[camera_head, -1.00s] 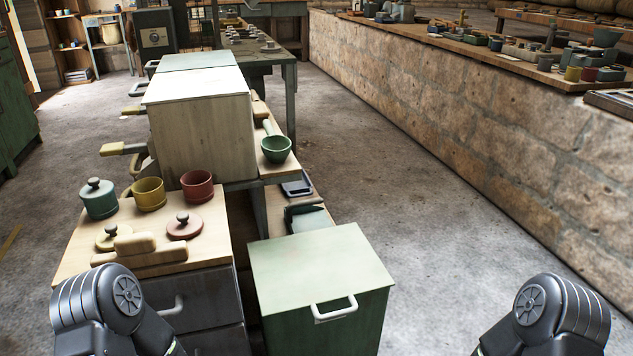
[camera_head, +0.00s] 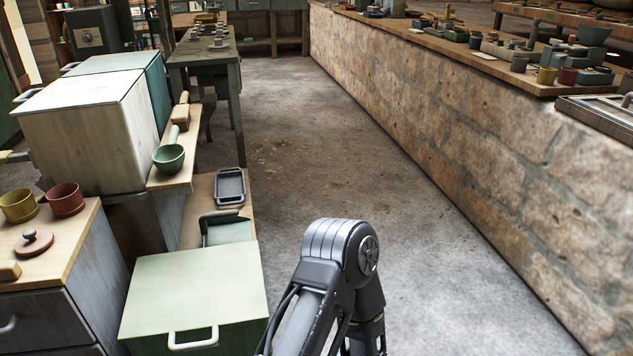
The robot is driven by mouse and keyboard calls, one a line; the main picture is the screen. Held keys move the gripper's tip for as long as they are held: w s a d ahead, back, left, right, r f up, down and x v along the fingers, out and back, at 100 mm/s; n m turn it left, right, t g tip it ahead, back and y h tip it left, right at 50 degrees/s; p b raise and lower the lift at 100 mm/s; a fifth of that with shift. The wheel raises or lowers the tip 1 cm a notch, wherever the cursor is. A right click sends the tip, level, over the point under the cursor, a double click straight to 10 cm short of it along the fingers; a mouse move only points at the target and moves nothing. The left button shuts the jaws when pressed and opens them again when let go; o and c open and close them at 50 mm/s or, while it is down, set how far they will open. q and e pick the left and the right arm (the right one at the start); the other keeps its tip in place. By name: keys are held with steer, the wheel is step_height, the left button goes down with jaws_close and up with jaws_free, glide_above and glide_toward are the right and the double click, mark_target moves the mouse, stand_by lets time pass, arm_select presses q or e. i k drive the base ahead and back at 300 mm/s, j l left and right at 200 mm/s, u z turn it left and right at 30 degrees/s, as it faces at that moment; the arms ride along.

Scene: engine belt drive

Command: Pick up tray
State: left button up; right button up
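A small blue-grey tray with raised rims (camera_head: 230,187) lies on a low wooden shelf left of centre. A dark green open container with a paler inside (camera_head: 227,229) sits on the same shelf, just in front of it. A larger shallow tray-like frame (camera_head: 600,117) lies on the stone-fronted counter at the right edge, cut off by the picture. I cannot tell which of these is the task's tray. A dark arm link of mine, seemingly the left arm, rises at the bottom centre. Neither gripper is visible.
A pale green box with a white handle (camera_head: 197,290) stands in front of the low shelf. Wooden-topped drawers with pots (camera_head: 55,262) and a large pale box (camera_head: 85,140) are on the left. The stone wall (camera_head: 480,150) bounds the right. The floor between (camera_head: 320,150) is clear.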

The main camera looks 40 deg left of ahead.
mark_target(231, 188)
steer(key=i+l, duration=0.2)
steer(key=i, duration=0.25)
steer(key=i+l, duration=0.2)
steer(key=i, duration=0.25)
steer(key=i+j+u, duration=0.1)
steer(key=i+u, duration=0.6)
steer(key=u, duration=0.2)
steer(key=i+l+u, duration=0.1)
steer(key=i+u, duration=0.3)
steer(key=i+j+u, duration=0.1)
steer(key=i+u, duration=0.65)
steer(key=i+l+u, duration=0.2)
steer(key=i+u, duration=0.2)
steer(key=i, duration=0.1)
